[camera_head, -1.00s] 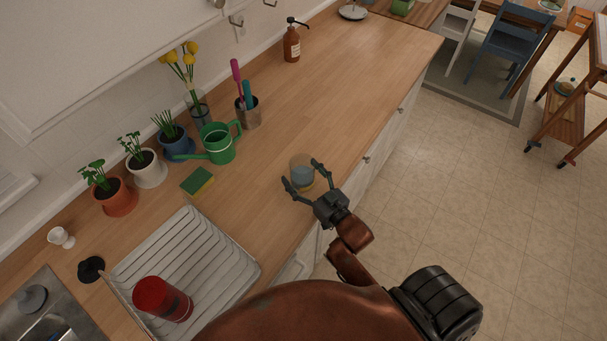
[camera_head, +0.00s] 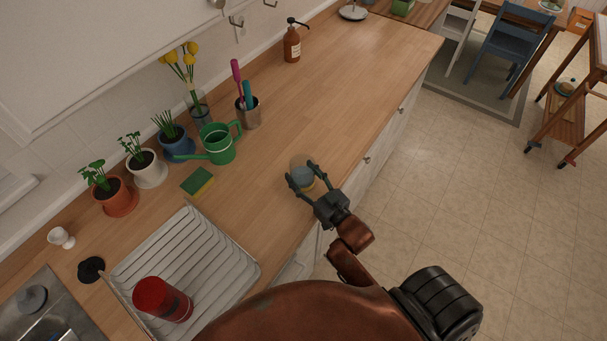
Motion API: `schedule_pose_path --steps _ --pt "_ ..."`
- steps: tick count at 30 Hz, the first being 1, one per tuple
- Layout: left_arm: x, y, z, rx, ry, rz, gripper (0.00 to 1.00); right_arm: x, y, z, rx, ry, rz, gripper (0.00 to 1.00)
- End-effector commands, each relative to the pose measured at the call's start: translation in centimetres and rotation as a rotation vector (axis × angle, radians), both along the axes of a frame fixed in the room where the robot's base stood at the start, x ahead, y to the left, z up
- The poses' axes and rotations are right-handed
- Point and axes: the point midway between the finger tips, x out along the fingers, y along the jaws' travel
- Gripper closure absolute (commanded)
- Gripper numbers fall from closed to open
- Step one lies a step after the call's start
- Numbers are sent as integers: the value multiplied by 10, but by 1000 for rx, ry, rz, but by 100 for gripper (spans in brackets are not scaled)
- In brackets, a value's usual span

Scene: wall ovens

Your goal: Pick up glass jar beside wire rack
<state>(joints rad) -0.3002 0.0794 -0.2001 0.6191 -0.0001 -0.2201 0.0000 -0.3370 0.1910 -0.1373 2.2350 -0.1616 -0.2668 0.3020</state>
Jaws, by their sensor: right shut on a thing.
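The fingers hide part of the jar's sides. The jar looks upright and seems to be at counter level; I cannot tell whether it is off the surface. My left gripper is not in view.
A red jar (camera_head: 162,299) is on the rack. A sponge (camera_head: 197,181), green watering can (camera_head: 219,147), potted plants (camera_head: 116,195) and utensil cup (camera_head: 248,112) stand toward the wall. A soap bottle (camera_head: 292,44) stands farther back. The counter beyond the glass jar is clear.

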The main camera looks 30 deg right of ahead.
Motion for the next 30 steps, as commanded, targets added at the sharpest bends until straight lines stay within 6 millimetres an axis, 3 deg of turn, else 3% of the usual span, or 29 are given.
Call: schedule_pose_path --steps 14,21,30 --pt "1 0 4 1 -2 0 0 0 0 14 -1 -4 1 83" --pt "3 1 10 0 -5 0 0 0 0 37 -1 -6 2 83" --pt "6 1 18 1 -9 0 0 -22 14 65 0 -5 1 83"
